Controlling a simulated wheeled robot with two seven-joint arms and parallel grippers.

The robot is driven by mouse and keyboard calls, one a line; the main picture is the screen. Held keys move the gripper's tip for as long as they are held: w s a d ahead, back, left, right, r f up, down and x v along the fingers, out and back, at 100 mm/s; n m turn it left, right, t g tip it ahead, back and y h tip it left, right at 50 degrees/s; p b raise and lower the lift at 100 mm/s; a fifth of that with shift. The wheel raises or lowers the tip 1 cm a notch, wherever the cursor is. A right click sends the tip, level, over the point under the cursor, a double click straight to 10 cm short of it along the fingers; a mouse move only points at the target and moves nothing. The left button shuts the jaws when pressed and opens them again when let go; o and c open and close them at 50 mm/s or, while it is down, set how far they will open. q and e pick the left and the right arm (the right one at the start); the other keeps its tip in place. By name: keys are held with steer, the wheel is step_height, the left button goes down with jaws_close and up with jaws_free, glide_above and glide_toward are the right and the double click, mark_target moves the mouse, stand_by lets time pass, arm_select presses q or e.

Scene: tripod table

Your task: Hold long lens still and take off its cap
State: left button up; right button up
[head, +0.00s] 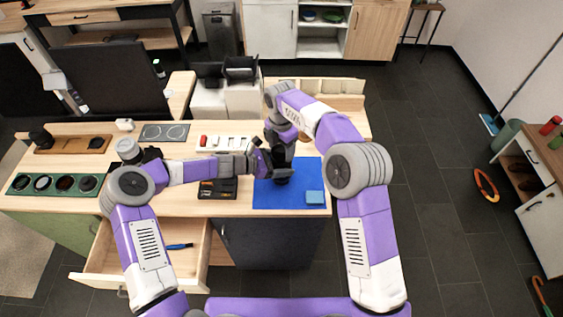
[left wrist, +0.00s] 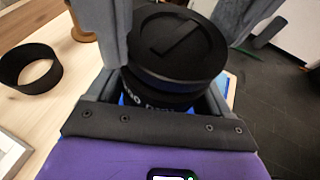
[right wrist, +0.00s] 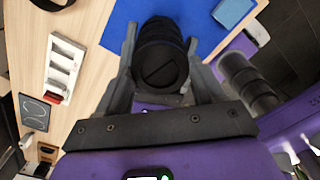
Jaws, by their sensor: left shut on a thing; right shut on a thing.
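The long black lens (head: 282,172) stands on the blue mat (head: 262,197), partly hidden by my grippers in the head view. Its round black cap (left wrist: 180,45), marked with a slanted line, is at the lens's upper end in the left wrist view. The marked cap also shows in the right wrist view (right wrist: 162,70). My left gripper (head: 268,166) is shut around the lens from the left. My right gripper (head: 281,151) comes from above, its fingers shut on either side of the cap end. I cannot tell whether the cap has separated from the barrel.
A light blue cloth or block (head: 314,197) lies on the mat's right. A black tray with small tools (head: 217,189) is left of the mat. A black ring (left wrist: 30,68) stands on the wood. The drawer (head: 140,262) is open, holding a blue item.

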steer(key=shift+r, duration=0.25)
steer(key=shift+r, duration=2.4)
arm_select(q)
steer(key=o, duration=1.4)
steer(key=shift+a, duration=0.1)
steer(key=v, duration=1.1)
steer(key=shift+s+a+r, duration=0.25)
steer(key=shift+a, duration=0.05)
